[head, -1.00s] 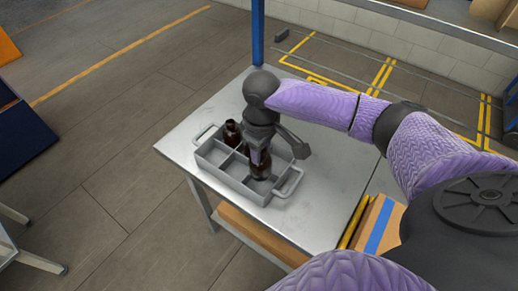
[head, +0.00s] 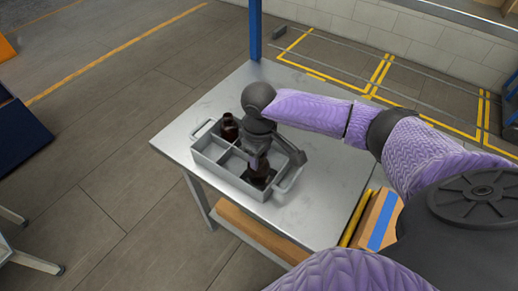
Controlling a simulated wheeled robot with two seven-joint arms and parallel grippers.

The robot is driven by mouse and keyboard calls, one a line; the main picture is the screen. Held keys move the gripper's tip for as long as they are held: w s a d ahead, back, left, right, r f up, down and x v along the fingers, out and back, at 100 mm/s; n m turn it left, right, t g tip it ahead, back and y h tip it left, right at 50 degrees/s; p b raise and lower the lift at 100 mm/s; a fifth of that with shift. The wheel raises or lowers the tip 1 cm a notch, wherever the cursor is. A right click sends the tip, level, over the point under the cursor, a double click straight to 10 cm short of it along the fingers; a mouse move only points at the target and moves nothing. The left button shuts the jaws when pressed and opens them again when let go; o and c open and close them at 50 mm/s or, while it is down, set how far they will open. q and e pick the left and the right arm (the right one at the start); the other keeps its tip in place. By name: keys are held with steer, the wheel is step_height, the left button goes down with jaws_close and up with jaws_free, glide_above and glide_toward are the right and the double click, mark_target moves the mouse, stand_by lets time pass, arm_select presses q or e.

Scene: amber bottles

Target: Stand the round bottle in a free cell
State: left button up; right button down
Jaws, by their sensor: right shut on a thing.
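A grey divided crate (head: 228,181) with a handle at each end stands on the metal table. A dark amber bottle (head: 229,130) stands upright in its far-left cell. My right gripper (head: 259,160) points down over the right part of the crate and is shut on a second amber bottle (head: 259,172). This held bottle is upright and its lower part is inside or just over a right-hand cell. The gripper hides its top, and I cannot tell whether it touches the cell floor. My left gripper is not in view.
The metal table (head: 310,212) has clear room right of and in front of the crate. A blue post (head: 255,40) rises at the table's back corner. A cardboard box with blue tape (head: 382,222) lies beyond the table's right edge.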

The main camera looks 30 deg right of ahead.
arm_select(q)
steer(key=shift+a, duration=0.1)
arm_select(e)
steer(key=shift+f, duration=0.1)
steer(key=shift+f, duration=0.55)
steer(key=shift+f+b, duration=0.5)
steer(key=shift+f, duration=0.35)
steer(key=shift+c, duration=1.4)
jaws_free()
steer(key=shift+r, duration=0.25)
step_height(320, 180, up, 9)
steer(key=p, duration=0.3)
steer(key=shift+r, duration=0.25)
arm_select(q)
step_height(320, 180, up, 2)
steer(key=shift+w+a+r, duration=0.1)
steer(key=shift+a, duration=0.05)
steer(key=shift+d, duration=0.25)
